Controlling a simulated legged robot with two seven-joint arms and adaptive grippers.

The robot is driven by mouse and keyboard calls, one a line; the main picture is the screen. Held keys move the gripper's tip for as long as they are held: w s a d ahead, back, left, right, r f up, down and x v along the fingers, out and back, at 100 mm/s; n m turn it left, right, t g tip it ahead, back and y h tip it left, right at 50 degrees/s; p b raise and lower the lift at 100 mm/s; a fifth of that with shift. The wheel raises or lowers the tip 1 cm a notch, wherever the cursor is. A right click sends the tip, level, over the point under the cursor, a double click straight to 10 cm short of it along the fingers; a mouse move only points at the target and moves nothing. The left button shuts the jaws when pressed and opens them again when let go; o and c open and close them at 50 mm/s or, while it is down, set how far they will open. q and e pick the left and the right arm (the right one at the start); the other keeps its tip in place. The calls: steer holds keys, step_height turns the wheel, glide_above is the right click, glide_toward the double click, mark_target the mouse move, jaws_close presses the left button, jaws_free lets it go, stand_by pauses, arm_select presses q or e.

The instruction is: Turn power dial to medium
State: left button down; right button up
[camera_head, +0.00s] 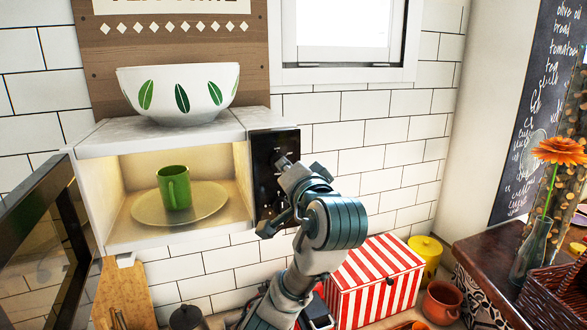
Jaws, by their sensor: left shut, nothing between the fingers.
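The microwave (92,145) is mounted on the tiled wall at the left, with its door (35,235) swung open to the left. Its black control panel (266,146) is on the right side of the opening. My left gripper (282,175) is shut and empty, in front of this panel. It covers the panel's middle and lower right, and I cannot tell whether it touches it. The power dial cannot be made out clearly, nor its setting. Inside the lit microwave, a green mug (174,188) stands on the round plate (207,203). My right gripper is not in view.
A white bowl with green leaves (181,92) stands on top of the microwave. A flower vase (531,250) stands at the right. The wall right of the panel is clear.

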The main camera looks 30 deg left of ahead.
arm_select(q)
steer(key=shift+a+f, duration=0.1)
steer(key=shift+a, duration=0.1)
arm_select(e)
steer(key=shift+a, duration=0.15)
arm_select(q)
steer(key=shift+w, duration=0.1)
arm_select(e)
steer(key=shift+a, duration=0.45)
arm_select(q)
steer(key=c, duration=1.9)
jaws_free()
